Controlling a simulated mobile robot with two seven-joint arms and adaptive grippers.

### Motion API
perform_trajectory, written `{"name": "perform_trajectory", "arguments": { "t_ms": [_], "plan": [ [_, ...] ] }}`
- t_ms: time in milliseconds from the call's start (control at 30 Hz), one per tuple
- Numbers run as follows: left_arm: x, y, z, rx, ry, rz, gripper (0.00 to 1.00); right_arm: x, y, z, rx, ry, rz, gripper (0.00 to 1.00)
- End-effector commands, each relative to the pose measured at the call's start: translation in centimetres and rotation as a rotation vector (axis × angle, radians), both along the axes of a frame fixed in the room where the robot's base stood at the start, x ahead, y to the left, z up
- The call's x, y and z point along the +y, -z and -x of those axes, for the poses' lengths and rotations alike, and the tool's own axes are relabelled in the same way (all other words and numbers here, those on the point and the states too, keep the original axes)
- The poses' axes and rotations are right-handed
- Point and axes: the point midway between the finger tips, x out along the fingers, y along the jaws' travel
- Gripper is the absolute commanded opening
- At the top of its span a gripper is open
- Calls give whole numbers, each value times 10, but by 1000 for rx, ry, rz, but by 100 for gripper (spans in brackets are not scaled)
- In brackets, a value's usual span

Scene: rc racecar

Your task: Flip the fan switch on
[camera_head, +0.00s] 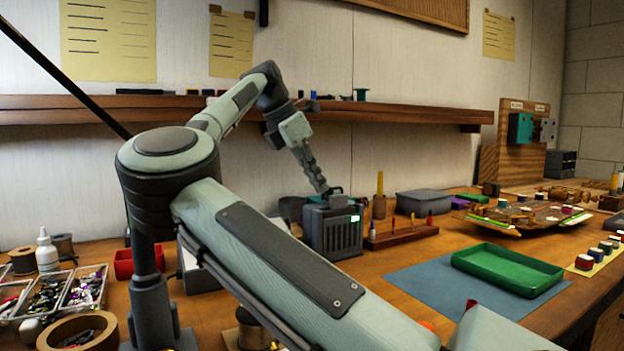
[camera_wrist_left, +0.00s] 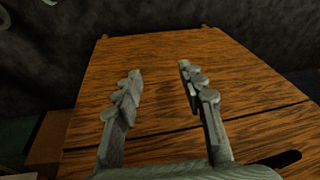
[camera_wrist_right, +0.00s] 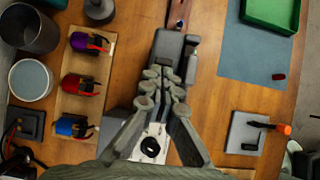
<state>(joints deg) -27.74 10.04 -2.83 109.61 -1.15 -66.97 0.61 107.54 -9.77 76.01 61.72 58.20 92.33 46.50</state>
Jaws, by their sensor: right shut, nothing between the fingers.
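The fan appears to be a dark grey, slatted box (camera_head: 333,232) on the workbench, with a small green lit patch on its upper right side. My right gripper (camera_head: 323,189) points down at the top of this box, its fingers closed together. In the right wrist view, the shut fingertips (camera_wrist_right: 165,78) lie over the near end of the dark box (camera_wrist_right: 172,50). The fingers cover part of it, so I cannot make out the switch or tell whether they touch it. My left gripper (camera_wrist_left: 160,80) is open and empty above a brown wooden surface; it is outside the head view.
A wooden tool rack (camera_head: 402,236) stands right of the box. A shelf (camera_head: 400,112) runs behind my right arm.

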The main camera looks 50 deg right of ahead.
Motion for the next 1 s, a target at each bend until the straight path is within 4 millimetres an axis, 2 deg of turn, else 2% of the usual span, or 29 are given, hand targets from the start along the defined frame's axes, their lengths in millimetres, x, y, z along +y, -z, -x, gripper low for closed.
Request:
{"name": "perform_trajectory", "arguments": {
  "t_ms": [167, 400, 733, 1000],
  "plan": [
    [-1, 15, 3, 7, -2, 10, 40, 2, -3, 1, 0, 0, 0, 0],
    [-1, 13, 3, 7, -2, 10, 40, 2, -4, 1, -1, 1, -1, 0],
    [-1, -2, 3, 8, -2, 10, 40, 2, -18, 1, 0, 1, -1, 0],
    [-1, -2, 3, 8, -3, 10, 40, 2, -18, 1, 0, 1, -1, 0]
  ]
}}
